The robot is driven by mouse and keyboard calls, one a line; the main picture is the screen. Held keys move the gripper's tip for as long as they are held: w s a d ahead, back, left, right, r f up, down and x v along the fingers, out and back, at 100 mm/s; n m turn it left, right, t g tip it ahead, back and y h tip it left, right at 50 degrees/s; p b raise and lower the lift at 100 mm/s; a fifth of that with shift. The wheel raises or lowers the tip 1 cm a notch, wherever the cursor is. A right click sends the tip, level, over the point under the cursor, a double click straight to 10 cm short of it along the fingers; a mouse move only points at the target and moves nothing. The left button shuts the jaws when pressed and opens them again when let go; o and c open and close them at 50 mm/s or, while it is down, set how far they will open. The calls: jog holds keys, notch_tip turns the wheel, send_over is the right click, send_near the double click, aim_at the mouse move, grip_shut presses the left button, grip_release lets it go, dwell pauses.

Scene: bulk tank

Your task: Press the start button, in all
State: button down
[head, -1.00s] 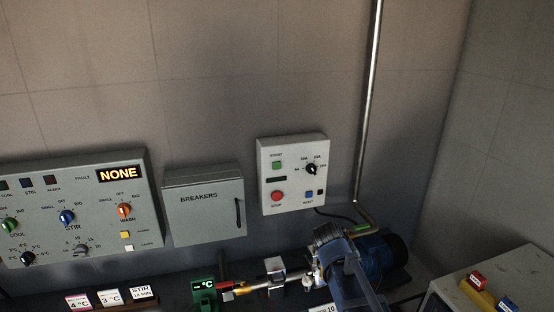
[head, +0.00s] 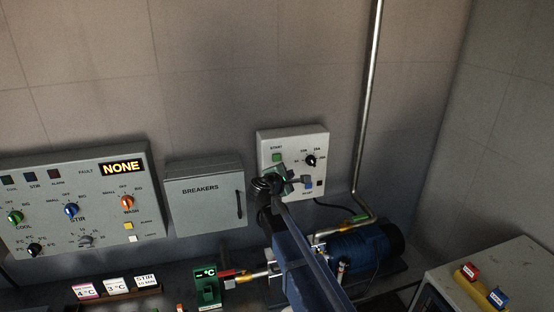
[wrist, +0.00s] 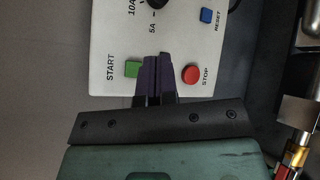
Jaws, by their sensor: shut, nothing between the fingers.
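The start button is a green square on the white control box (head: 297,135), labelled START. The start button (head: 277,157) shows just above my gripper (head: 290,176) in the head view. In the wrist view, the start button (wrist: 132,69) lies just left of the closed fingers of my gripper (wrist: 158,58), and the round red stop button (wrist: 191,74) lies to their right. My gripper is shut and empty, in front of the box. In the head view it hides the stop button. I cannot tell whether the fingertips touch the panel.
The box also carries a black dial (head: 310,160) and a blue reset button (wrist: 207,15). A grey breakers box (head: 205,205) stands to its left, then a larger panel (head: 60,185) reading NONE. A blue motor (head: 365,246) and a vertical pipe (head: 370,100) are at the right.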

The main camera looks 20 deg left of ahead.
aim_at(279, 161)
jog(key=w+a, duration=0.5)
jog(key=w, duration=0.2)
jog(key=shift+a, duration=0.15)
dwell(2.1)
jog(key=shift+w+a, duration=0.25)
jog(key=shift+w, duration=0.1)
jog(key=shift+w+a, duration=0.25)
jog(key=shift+w, duration=0.05)
dwell(0.7)
jog(key=shift+s+d, duration=0.5)
jog(key=shift+s, duration=0.15)
